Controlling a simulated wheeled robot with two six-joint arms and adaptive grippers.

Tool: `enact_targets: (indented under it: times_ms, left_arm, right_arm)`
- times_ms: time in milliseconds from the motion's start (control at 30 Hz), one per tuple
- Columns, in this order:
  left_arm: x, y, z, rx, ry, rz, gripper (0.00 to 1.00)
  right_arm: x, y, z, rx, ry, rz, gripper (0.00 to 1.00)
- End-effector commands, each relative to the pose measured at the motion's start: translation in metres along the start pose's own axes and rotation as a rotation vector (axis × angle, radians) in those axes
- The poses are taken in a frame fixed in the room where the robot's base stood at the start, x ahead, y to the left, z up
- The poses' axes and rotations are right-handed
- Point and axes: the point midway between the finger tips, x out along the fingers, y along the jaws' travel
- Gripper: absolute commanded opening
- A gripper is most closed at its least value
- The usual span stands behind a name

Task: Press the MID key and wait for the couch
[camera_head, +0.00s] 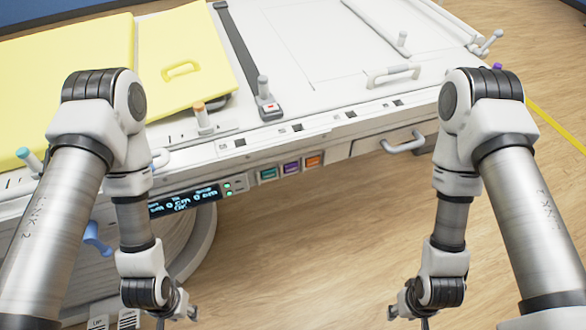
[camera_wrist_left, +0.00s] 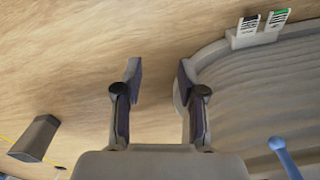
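The couch (camera_head: 330,40) is a long white table with a control strip along its near side. Three small square keys sit there: teal (camera_head: 268,173), purple (camera_head: 291,167) and orange (camera_head: 314,161). Their lettering is too small to read, so I cannot tell which is MID. A lit display (camera_head: 183,200) is left of them. My left gripper (camera_head: 178,312) hangs low at the bottom, below and left of the keys; in the left wrist view its fingers (camera_wrist_left: 160,82) are apart with nothing between. My right gripper (camera_head: 404,316) is low at the bottom right, its fingers unclear.
Yellow pads (camera_head: 185,60) lie on the couch's left. A blue lever (camera_head: 97,238) sticks out below its side, and pedals (camera_wrist_left: 258,30) show by the grey base (camera_wrist_left: 265,90). A drawer-like handle (camera_head: 403,143) protrudes right of the keys. The wooden floor (camera_head: 310,250) between my arms is clear.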

Motion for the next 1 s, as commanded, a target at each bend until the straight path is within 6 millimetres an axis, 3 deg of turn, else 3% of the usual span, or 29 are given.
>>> enact_targets:
  times_ms: [133, 267, 1000]
  left_arm:
    - [0.0000, 0.0000, -0.0001, 0.000, 0.000, 0.000, 0.40]
    - [0.0000, 0.0001, -0.0002, 0.000, 0.000, 0.000, 0.00]
    - [0.0000, 0.0001, -0.0002, 0.001, 0.001, 0.000, 0.00]
  right_arm:
    - [0.0000, 0.0000, 0.0000, 0.000, 0.000, 0.000, 0.40]
    - [0.0000, 0.0000, 0.0001, 0.000, 0.000, 0.000, 0.40]
    - [0.0000, 0.0001, 0.0001, 0.001, 0.000, 0.000, 0.40]
